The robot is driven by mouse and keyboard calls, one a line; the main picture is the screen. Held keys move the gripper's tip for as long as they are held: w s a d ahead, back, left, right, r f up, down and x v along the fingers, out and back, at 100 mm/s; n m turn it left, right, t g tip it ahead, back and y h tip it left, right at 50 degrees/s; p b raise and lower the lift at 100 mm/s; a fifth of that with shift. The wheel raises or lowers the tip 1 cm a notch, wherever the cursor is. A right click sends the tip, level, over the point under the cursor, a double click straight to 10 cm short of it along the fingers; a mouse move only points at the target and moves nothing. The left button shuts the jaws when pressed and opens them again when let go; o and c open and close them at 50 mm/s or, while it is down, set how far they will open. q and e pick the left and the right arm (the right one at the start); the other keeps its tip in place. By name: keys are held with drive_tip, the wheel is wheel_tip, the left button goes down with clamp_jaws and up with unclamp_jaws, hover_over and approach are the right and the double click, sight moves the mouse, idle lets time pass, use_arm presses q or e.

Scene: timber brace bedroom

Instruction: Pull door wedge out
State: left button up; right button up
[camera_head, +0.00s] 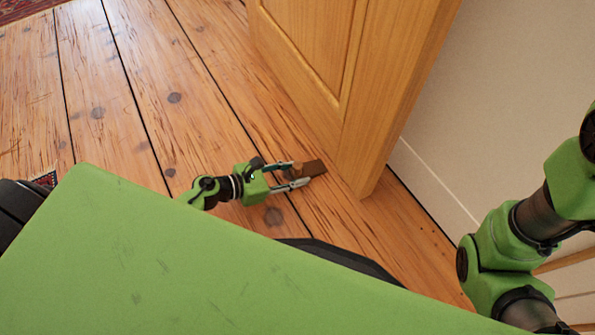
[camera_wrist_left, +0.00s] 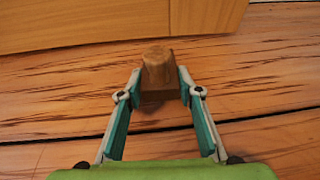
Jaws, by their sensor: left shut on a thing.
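A small brown wooden door wedge (camera_head: 313,168) lies at floor level close to the lower edge of the wooden door (camera_head: 352,120). My left gripper (camera_head: 296,175) is low over the floor, with its two fingers shut on the wedge's sides. In the left wrist view the wedge (camera_wrist_left: 157,72) sits between the fingertips (camera_wrist_left: 159,88), with the door (camera_wrist_left: 110,22) just beyond it. I cannot tell whether the wedge touches the door. My right gripper is not in view; only part of my right arm shows at the right.
The plank floor (camera_head: 130,100) is open to the left of the door. A pale wall (camera_head: 470,110) with a white skirting board stands to the right of the door. A patterned rug (camera_head: 22,8) shows at the top left corner.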

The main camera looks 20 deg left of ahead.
use_arm(q)
drive_tip(key=shift+s+a+b, duration=0.5)
drive_tip(key=shift+s+a, duration=1.1)
drive_tip(key=shift+s, duration=0.2)
drive_tip(key=shift+s+a+b, duration=0.45)
drive_tip(key=shift+s+a, duration=1.15)
drive_tip(key=shift+s, duration=0.15)
drive_tip(key=shift+s+a, duration=0.1)
drive_tip(key=shift+s, duration=0.05)
drive_tip(key=o, duration=1.2)
drive_tip(key=v, duration=1.2)
drive_tip(key=shift+r, duration=0.1)
